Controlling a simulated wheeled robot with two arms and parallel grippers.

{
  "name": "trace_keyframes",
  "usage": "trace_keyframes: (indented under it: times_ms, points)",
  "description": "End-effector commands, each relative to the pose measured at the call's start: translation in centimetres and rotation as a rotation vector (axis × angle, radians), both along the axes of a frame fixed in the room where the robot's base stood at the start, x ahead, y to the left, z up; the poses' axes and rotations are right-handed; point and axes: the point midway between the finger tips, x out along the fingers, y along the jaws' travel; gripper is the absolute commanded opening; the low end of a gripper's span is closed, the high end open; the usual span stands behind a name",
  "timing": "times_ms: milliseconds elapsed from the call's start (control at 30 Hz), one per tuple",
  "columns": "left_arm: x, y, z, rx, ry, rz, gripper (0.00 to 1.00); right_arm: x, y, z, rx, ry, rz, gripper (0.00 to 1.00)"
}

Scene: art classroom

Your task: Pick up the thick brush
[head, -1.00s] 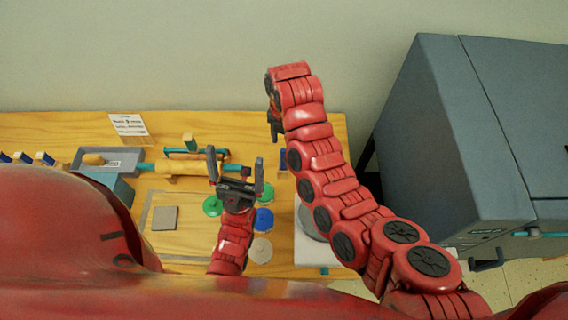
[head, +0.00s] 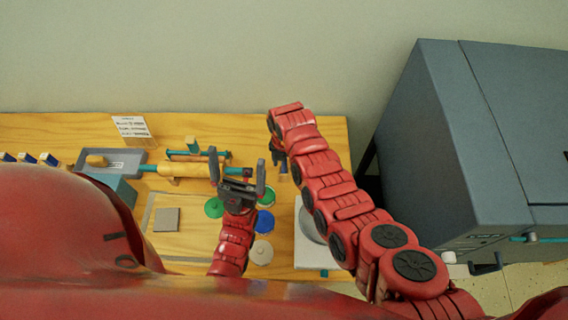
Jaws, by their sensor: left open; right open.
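I cannot single out a thick brush for certain in the head view. My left gripper (head: 238,172) is open, its two fingers pointing to the back of the table above the discs and the right end of a yellow roller (head: 185,170) with teal handles. My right gripper (head: 278,152) hangs at the end of the red arm over the table's right part. It is small, dark and partly hidden by the arm, and I see nothing held in it.
The wooden table (head: 200,130) carries a grey tray (head: 127,158), a grey square slab (head: 166,219), a green disc (head: 214,208), a cream disc (head: 261,252), a white sign (head: 131,127) and a white board (head: 307,258). A large grey cabinet (head: 440,150) stands right of the table.

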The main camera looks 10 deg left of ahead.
Motion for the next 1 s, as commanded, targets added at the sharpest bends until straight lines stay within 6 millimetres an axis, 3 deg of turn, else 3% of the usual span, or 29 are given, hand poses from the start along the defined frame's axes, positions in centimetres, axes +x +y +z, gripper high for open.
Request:
trace_keyframes:
  times_ms: [233, 533, 867, 1000]
  points:
    - [0.0, 0.0, 0.3, 0.000, 0.001, 0.000, 1.00, 0.0, -0.1, -1.5, -0.002, 0.000, -0.001, 0.56]
    - [0.0, 0.0, 0.3, 0.000, 0.001, 0.000, 1.00, 0.0, -0.1, -1.7, -0.001, 0.000, -0.001, 0.56]
    - [0.0, 0.0, 0.3, 0.000, 0.001, 0.000, 1.00, 0.0, -0.1, -1.7, 0.000, -0.001, -0.001, 0.00]
    - [0.0, 0.0, 0.3, 0.000, 0.001, 0.000, 1.00, 0.0, -0.1, -1.7, 0.000, -0.001, -0.001, 0.00]
